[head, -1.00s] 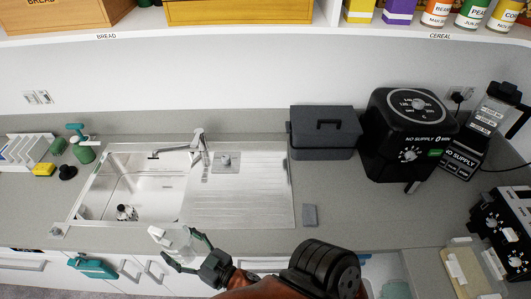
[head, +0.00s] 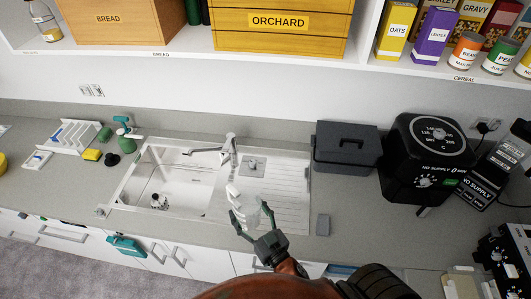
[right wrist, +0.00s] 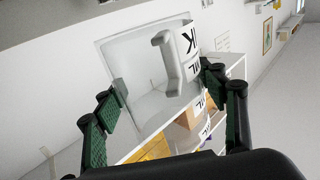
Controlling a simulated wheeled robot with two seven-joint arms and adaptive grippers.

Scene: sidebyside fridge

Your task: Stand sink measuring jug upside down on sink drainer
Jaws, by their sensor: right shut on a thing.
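My right gripper (head: 252,216) is shut on the clear measuring jug (head: 256,210), whose pale handle (head: 232,192) sticks out to the left. The jug is held in front of the drainer's lower left part in the head view. In the right wrist view the green-padded fingers (right wrist: 168,108) flank the see-through jug (right wrist: 155,103). I cannot tell whether it is upright or inverted, nor its height above the surface. The ridged steel drainer (head: 285,195) is bare, right of the sink basin (head: 165,188). My left gripper is not in view.
The tap (head: 231,152) rises behind the sink, close to the jug in the picture. A grey box (head: 345,150) stands just right of the drainer, with a black appliance (head: 428,150) beyond. A dish rack (head: 75,137) stands left.

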